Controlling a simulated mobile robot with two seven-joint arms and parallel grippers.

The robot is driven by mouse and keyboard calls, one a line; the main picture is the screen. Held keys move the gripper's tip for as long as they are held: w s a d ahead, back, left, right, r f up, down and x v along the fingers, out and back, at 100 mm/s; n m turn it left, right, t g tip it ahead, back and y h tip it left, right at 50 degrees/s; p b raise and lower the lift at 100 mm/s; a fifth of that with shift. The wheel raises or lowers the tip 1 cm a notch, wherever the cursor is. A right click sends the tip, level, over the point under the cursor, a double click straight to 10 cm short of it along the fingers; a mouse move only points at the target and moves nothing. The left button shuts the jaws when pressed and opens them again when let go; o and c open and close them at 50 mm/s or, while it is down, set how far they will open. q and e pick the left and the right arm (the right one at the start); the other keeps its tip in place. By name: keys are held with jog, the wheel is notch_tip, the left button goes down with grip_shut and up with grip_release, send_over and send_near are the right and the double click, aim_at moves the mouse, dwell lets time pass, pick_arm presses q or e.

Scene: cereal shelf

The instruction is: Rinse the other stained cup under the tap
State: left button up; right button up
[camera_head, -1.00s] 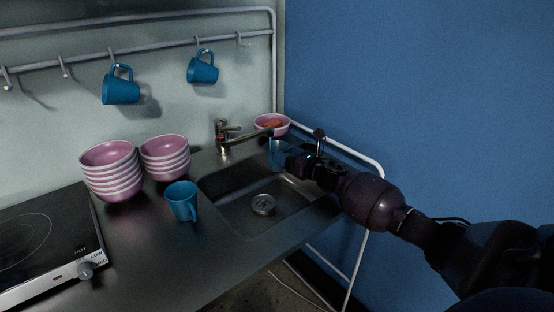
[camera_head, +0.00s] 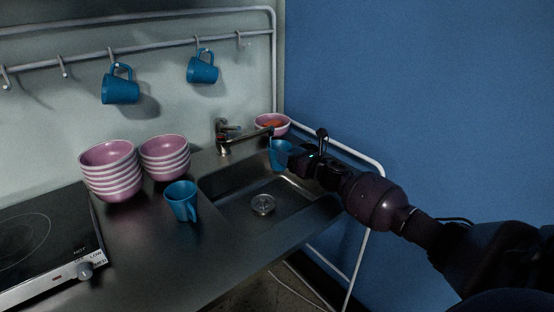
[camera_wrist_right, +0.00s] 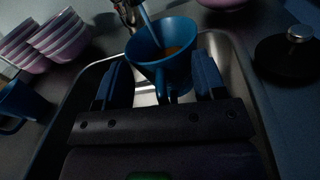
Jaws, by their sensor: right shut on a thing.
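My right gripper (camera_head: 293,158) is shut on a blue cup (camera_head: 280,154) and holds it over the sink, under the tap (camera_head: 240,136). In the right wrist view the held cup (camera_wrist_right: 160,58) is upright or nearly so between the two fingers. A brown stain or brownish liquid shows inside it. A bluish stream of water (camera_wrist_right: 149,27) runs from the tap down to the cup. Another blue cup (camera_head: 182,201) stands on the counter left of the sink (camera_head: 232,205); its inside is dark. My left gripper is not in view.
Two stacks of pink bowls (camera_head: 112,172) stand behind the counter cup. Two blue mugs (camera_head: 120,88) hang on the rail. A hotplate (camera_head: 40,245) is at the left. A white frame rail (camera_head: 345,150) runs along the right.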

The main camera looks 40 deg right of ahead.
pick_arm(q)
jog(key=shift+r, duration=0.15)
pick_arm(e)
jog(key=shift+s+r, duration=0.1)
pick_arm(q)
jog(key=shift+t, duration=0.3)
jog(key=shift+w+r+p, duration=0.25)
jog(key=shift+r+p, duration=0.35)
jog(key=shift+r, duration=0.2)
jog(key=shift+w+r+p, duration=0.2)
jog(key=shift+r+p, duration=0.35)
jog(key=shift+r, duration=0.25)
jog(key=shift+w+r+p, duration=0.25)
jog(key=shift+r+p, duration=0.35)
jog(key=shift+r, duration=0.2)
pick_arm(e)
jog(key=s+a, duration=0.3)
jog(key=s, duration=0.4)
jog(key=shift+s, duration=0.1)
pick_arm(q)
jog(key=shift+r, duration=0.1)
